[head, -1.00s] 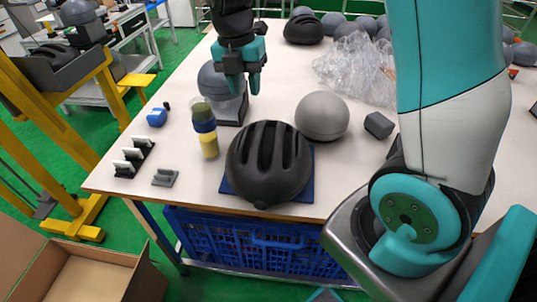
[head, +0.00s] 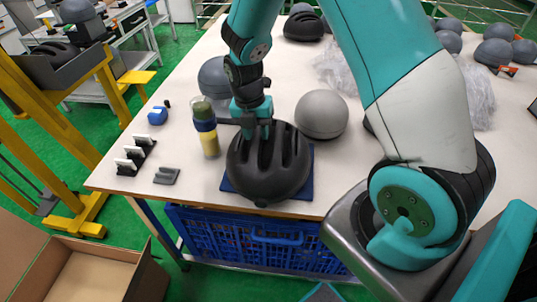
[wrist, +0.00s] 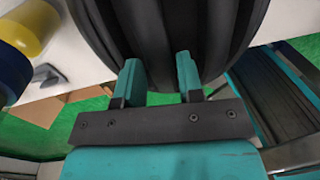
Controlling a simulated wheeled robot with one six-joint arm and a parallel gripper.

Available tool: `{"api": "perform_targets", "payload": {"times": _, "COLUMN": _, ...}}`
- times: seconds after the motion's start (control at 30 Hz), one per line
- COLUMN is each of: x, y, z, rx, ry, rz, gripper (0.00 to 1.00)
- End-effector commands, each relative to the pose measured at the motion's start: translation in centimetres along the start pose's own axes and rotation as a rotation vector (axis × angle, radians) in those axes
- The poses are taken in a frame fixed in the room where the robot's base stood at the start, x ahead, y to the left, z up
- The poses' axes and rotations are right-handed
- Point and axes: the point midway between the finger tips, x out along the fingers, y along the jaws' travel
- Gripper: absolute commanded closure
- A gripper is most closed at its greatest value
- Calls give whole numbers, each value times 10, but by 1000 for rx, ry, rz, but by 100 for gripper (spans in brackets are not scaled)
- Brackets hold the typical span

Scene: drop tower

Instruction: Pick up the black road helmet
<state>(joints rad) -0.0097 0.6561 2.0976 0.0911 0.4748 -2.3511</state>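The black road helmet (head: 270,170), ribbed with long vents, sits dome up on a dark blue mat (head: 300,190) near the table's front edge. My gripper (head: 257,132) points down at the far left part of its top. In the wrist view my gripper's (wrist: 158,68) two teal fingers stand apart, with part of the helmet's ribbed black shell (wrist: 160,25) between and beyond them. I cannot tell whether the fingers touch it. The fingertips are partly hidden against the shell in the head view.
A smooth grey dome (head: 322,114) stands close behind right. A banded yellow, blue and green cylinder (head: 206,130) stands close on the left. Another black helmet (head: 303,27) and several grey domes lie farther back. Clear wrap (head: 480,95) lies at right.

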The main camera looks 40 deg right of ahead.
Motion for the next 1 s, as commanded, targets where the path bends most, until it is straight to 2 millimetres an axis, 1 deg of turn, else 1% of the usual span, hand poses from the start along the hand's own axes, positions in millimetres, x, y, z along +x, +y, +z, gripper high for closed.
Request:
{"api": "perform_targets", "payload": {"times": 0.1, "x": 18, "y": 0, "z": 2, "rx": 0, "ry": 3, "rz": -3, "gripper": 65}}
{"api": "perform_targets", "payload": {"times": 0.2, "x": 30, "y": 0, "z": 2, "rx": 0, "ry": 2, "rz": -2, "gripper": 65}}
{"api": "perform_targets", "payload": {"times": 0.3, "x": 35, "y": 0, "z": 2, "rx": 0, "ry": 0, "rz": 0, "gripper": 65}}
{"api": "perform_targets", "payload": {"times": 0.5, "x": 36, "y": 1, "z": 2, "rx": 0, "ry": 0, "rz": 1, "gripper": 65}}
{"api": "perform_targets", "payload": {"times": 0.57, "x": 36, "y": 1, "z": 2, "rx": 0, "ry": 0, "rz": 1, "gripper": 79}}
{"api": "perform_targets", "payload": {"times": 0.6, "x": 36, "y": 1, "z": 2, "rx": 0, "ry": 0, "rz": 0, "gripper": 88}}
{"api": "perform_targets", "payload": {"times": 0.63, "x": 36, "y": 1, "z": 2, "rx": 0, "ry": 0, "rz": 0, "gripper": 95}}
{"api": "perform_targets", "payload": {"times": 0.67, "x": 36, "y": 1, "z": 2, "rx": 0, "ry": 0, "rz": 0, "gripper": 100}}
{"api": "perform_targets", "payload": {"times": 1.0, "x": 34, "y": 1, "z": 2, "rx": 0, "ry": -1, "rz": 1, "gripper": 100}}
